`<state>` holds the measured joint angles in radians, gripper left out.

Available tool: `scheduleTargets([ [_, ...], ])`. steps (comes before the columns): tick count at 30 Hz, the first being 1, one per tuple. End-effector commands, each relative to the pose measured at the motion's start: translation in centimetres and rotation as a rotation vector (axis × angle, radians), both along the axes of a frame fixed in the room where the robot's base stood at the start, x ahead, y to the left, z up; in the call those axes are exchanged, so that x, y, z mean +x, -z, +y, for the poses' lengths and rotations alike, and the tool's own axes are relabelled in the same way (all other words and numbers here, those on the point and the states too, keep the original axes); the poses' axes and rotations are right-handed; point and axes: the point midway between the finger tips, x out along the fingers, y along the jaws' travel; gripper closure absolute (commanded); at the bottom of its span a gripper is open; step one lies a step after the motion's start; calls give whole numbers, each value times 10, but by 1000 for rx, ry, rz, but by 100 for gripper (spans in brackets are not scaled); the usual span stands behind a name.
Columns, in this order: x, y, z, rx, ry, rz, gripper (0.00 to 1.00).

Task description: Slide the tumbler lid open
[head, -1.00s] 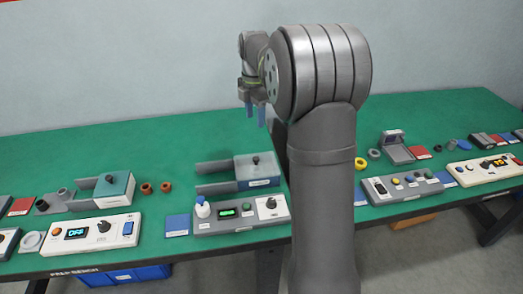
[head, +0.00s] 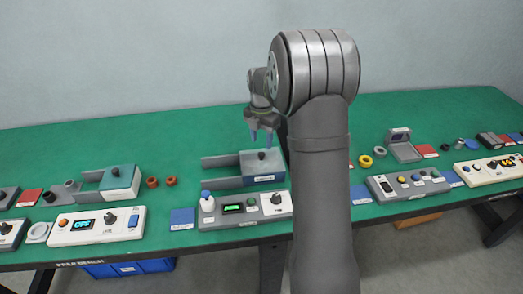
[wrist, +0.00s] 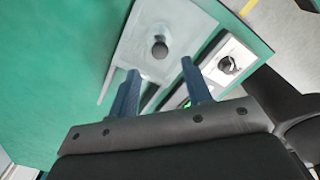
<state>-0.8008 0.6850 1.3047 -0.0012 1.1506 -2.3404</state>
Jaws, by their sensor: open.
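A grey box (head: 258,180) with two rails out to its left stands in the middle of the bench. Its flat lid (head: 250,159) carries a dark round knob (head: 262,155). The lid (wrist: 180,25) and knob (wrist: 160,49) also show in the wrist view, beyond my fingers. My gripper (head: 261,139) is open and empty, fingers down, above this lid, with the knob showing just below the fingertips. A similar box with a teal and white lid (head: 119,179) and dark knob stands farther left. The label on the grey box is too small to read.
A control panel (head: 240,223) with a white bottle, green display and knob stands in front of the grey box. Two brown rings (head: 170,181) and a blue pad (head: 182,218) lie to the left. The green bench (head: 130,140) is clear behind.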

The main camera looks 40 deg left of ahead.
Motion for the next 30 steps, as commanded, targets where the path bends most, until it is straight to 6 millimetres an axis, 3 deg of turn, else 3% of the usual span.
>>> scheduleTargets([
  [3, 0, 24, 0, -3, 0, 2, 55],
  [9, 0, 48, 0, -1, 1, 1, 55],
  [21, 0, 55, 0, 0, 1, -1, 55],
  [28, 0, 55, 0, 0, 1, 0, 100],
  [30, 0, 55, 0, 0, 1, 0, 100],
])
